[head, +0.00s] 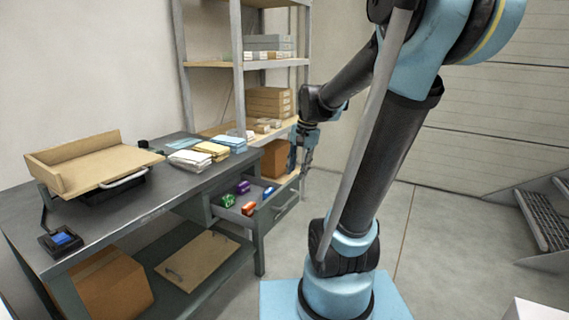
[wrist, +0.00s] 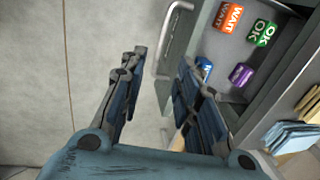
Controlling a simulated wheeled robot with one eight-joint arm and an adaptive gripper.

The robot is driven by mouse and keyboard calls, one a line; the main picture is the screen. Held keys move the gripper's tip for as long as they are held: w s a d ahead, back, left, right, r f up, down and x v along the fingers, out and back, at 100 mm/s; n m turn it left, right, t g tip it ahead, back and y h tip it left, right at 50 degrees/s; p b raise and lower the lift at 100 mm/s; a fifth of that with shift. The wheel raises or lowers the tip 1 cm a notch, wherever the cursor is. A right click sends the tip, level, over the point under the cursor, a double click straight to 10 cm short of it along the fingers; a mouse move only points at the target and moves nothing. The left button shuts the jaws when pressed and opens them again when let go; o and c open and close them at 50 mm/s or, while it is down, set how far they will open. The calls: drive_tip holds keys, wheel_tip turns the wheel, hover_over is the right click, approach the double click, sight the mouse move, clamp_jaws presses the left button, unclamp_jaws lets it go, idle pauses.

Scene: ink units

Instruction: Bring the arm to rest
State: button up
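My gripper (head: 303,150) is in front of the shelf, beyond the open drawer (head: 286,208). In the wrist view my gripper (wrist: 162,85) has its two dark blue fingers apart, with bare floor and part of the drawer handle between them. It looks empty. The drawer holds an orange block marked WAIT (wrist: 230,18), a green block marked OK (wrist: 262,32), a purple block (wrist: 241,74) and a blue block (wrist: 204,66). The right finger partly hides the blue block. My arm rises from its light blue base and bends over toward the shelf.
A shelf (head: 215,65) with boxes stands behind. Open floor (head: 440,240) lies to the right, with a grey rack (head: 545,220) at the edge.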

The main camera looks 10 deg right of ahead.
drive_tip(key=s+d+f+n+h, duration=0.1)
drive_tip(key=s+d+f+n, duration=0.1)
drive_tip(key=s, duration=0.6)
drive_tip(key=s+d+f+n+t, duration=0.1)
drive_tip(key=s+d+f+n, duration=0.2)
drive_tip(key=s+f+n, duration=0.2)
drive_tip(key=s+f, duration=0.2)
drive_tip(key=s, duration=0.2)
drive_tip(key=shift+d+f+h, duration=0.15)
drive_tip(key=shift+f+h, duration=0.15)
drive_tip(key=shift+h, duration=0.1)
drive_tip(key=shift+w+f, duration=0.2)
drive_tip(key=shift+w, duration=0.3)
